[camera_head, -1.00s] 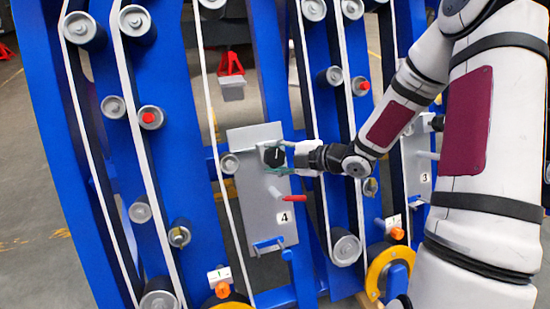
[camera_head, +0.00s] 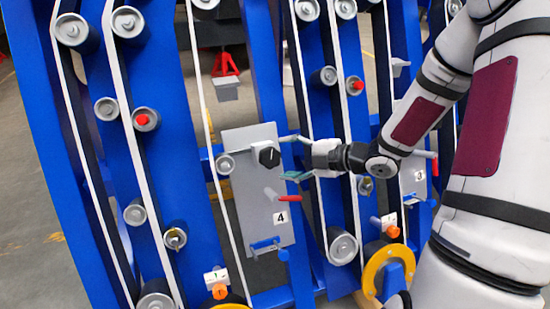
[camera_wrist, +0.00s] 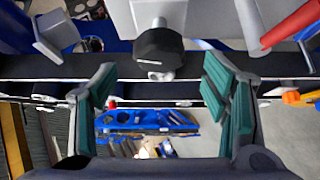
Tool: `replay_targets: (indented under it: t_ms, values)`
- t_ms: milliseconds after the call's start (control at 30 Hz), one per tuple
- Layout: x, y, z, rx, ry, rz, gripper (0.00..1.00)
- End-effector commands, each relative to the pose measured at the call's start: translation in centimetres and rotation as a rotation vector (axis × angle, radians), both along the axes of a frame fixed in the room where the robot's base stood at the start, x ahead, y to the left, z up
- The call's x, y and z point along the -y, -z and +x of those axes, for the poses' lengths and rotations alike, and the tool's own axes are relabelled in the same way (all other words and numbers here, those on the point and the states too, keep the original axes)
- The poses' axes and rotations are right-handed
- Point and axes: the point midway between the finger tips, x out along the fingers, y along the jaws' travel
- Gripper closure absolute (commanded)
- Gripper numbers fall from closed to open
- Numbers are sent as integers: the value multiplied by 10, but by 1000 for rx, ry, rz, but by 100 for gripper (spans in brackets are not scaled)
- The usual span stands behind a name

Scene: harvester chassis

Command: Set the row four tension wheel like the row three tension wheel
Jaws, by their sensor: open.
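The row four plate (camera_head: 243,198) is grey, with a label 4, and stands in the middle of the head view. On its upper right is a black faceted wheel or knob (camera_head: 268,155) with a pale mark on its face. It shows at the top middle of the wrist view (camera_wrist: 158,52). My gripper (camera_head: 287,158) is just right of this wheel, open and empty, fingers pointing toward it. In the wrist view the teal-padded fingers (camera_wrist: 174,100) are wide apart, with the wheel ahead of them. The row three plate (camera_head: 410,178), label 3, is partly behind my arm; its wheel is hidden.
A red handle (camera_head: 289,198) sticks out below the row four wheel and shows at upper right in the wrist view (camera_wrist: 290,25). A small grey roller (camera_head: 225,164) sits at the plate's left edge by a white belt. Blue frame beams (camera_head: 190,110) surround the plates.

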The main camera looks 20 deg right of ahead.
Motion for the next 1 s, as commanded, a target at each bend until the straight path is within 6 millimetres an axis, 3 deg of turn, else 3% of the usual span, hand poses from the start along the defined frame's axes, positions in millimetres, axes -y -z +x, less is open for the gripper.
replay_targets:
  t_ms: [100,333,1000]
  values:
    - [16,-9,-16,1,3,-2,32]
    - [32,-20,-36,1,0,-1,32]
    - [36,-22,-39,-8,10,-11,32]
